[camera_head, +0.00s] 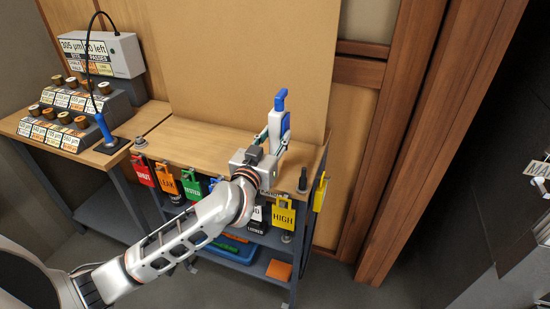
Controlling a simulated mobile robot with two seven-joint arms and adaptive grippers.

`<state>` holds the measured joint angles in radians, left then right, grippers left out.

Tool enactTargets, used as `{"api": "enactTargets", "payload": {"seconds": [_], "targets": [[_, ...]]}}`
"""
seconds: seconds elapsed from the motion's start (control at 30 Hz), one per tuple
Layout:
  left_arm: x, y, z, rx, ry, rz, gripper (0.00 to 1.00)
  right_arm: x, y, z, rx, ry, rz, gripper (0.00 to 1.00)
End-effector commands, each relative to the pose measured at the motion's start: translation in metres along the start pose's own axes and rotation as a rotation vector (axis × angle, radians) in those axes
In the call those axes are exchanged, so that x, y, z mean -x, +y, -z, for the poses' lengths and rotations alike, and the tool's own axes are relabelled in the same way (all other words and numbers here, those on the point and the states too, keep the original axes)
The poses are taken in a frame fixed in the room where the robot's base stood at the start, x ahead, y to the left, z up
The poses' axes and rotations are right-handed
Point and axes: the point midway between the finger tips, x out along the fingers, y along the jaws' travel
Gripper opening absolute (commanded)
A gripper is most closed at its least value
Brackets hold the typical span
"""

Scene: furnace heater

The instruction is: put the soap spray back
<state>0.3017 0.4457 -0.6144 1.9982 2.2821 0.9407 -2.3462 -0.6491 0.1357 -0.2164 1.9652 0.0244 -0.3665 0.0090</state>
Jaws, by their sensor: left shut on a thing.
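The soap spray (279,122) is a white bottle with a blue spray head, upright above the right part of the wooden bench top (200,139). My left gripper (275,137) is shut on its body, with the arm reaching in from the lower left. The bottle's lower part is partly hidden by the gripper, so I cannot tell whether it touches the bench. My right gripper is not in view.
Coloured tags, such as a red tag (143,171) and a yellow HIGH tag (284,214), hang along the front edge. A black-based post (302,180) stands at the right corner. A grey labelled box (103,54) and stepped rack (55,128) stand left. A tall board (250,60) backs the bench.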

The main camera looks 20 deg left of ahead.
Motion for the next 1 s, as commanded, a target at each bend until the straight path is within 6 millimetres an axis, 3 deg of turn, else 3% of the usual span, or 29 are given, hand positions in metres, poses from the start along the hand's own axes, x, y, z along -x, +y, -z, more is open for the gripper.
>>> {"api": "enactTargets", "payload": {"seconds": [0.5, 0.93, 1.0], "targets": [[0.000, 0.000, -0.056, 0.000, 0.003, 0.001, 0.27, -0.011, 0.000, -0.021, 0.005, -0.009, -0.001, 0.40], [-0.001, 0.000, -0.059, -0.002, 0.004, 0.000, 0.27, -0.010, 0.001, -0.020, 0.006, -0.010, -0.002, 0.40], [0.000, 0.000, -0.060, -0.001, 0.001, 0.001, 0.49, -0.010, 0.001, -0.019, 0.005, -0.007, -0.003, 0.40]]}}
